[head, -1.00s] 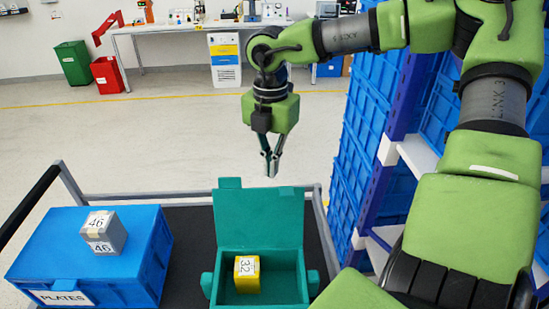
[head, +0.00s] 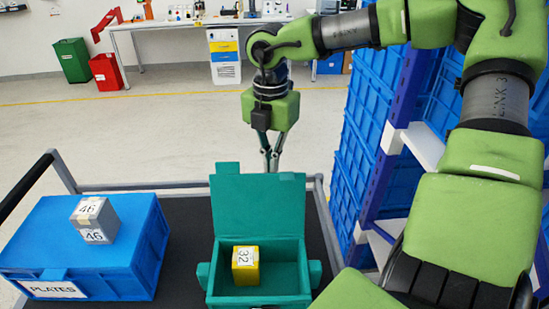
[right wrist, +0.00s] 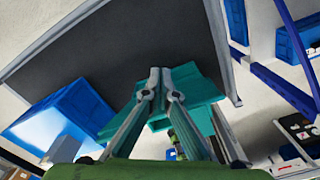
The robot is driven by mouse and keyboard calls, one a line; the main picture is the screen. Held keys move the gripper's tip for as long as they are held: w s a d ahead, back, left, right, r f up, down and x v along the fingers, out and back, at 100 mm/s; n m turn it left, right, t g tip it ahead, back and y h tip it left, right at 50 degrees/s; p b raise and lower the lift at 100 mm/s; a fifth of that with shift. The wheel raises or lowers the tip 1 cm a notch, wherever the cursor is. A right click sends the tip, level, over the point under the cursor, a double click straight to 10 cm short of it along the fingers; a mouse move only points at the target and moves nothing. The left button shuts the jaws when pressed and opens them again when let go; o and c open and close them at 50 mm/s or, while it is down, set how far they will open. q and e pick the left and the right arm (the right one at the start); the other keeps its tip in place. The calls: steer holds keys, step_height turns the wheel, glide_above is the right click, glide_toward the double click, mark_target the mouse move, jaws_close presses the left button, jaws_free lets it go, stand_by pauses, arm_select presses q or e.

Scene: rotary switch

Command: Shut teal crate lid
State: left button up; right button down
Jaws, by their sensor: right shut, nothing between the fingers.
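The teal crate (head: 312,285) stands on the dark cart top with its mouth open. Its lid (head: 258,205) stands raised at the back edge, roughly upright. A yellow block marked 32 (head: 245,266) sits inside the crate. My left gripper is not in view.
A blue box labelled PLATES (head: 50,245) stands left of the crate, with a grey block marked 46 (head: 95,220) on top. Blue bins on a rack (head: 375,140) stand close on the right. Dark cart surface (head: 190,215) is bare between box and crate.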

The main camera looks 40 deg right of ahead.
steer(key=shift+f, duration=0.45)
steer(key=shift+a, duration=0.1)
steer(key=shift+s+a+r+b, duration=0.2)
steer(key=shift+s+a+b, duration=0.35)
steer(key=shift+s+a, duration=0.25)
steer(key=shift+s+a+r+b, duration=0.15)
steer(key=shift+s+a+b, duration=0.4)
steer(key=shift+s+a, duration=0.3)
steer(key=shift+s+a+r+b, duration=0.2)
steer(key=shift+s+a+b, duration=0.4)
steer(key=shift+s, duration=0.35)
steer(key=shift+s+a+b, duration=0.55)
steer(key=shift+s+a, duration=0.7)
steer(key=shift+s, duration=0.1)
step_height(320, 180, up, 7)
steer(key=p, duration=0.3)
glide_above(272, 205)
steer(key=s+a, duration=0.3)
steer(key=shift+w+d+f, duration=0.15)
steer(key=shift+d+f, duration=0.05)
steer(key=shift+d, duration=0.05)
steer(key=shift+r, duration=0.1)
